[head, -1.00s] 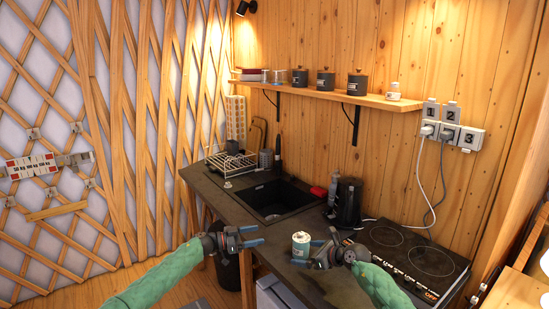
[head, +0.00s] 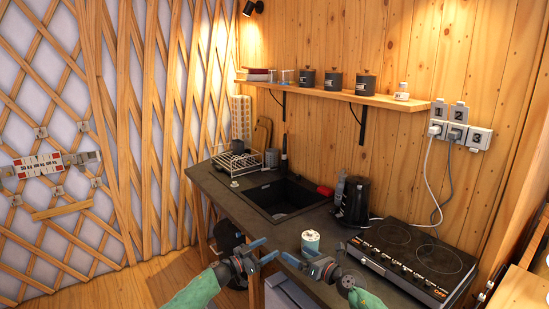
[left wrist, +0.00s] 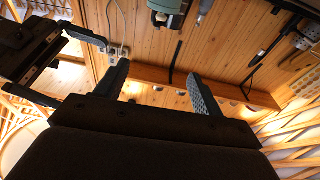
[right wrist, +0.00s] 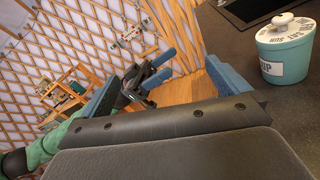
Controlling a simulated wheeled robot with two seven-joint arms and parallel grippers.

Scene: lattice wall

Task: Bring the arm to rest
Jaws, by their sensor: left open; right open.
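My left gripper (head: 263,251) is open and empty in front of the counter's front edge; its two fingers also show apart in the left wrist view (left wrist: 160,84). My right gripper (head: 314,256) is open and empty, just in front of a small pale-green lidded jar (head: 311,242). In the right wrist view, its blue fingers (right wrist: 163,84) stand apart with nothing between them. The jar stands upright on the counter to their right (right wrist: 284,52), outside the fingers. The two grippers are close to each other.
The dark counter (head: 222,190) holds a dish rack (head: 237,163), a sink (head: 285,197), a black kettle (head: 355,202) and a hob (head: 412,255). A shelf (head: 340,96) with canisters runs along the wall. Free floor lies left of the counter.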

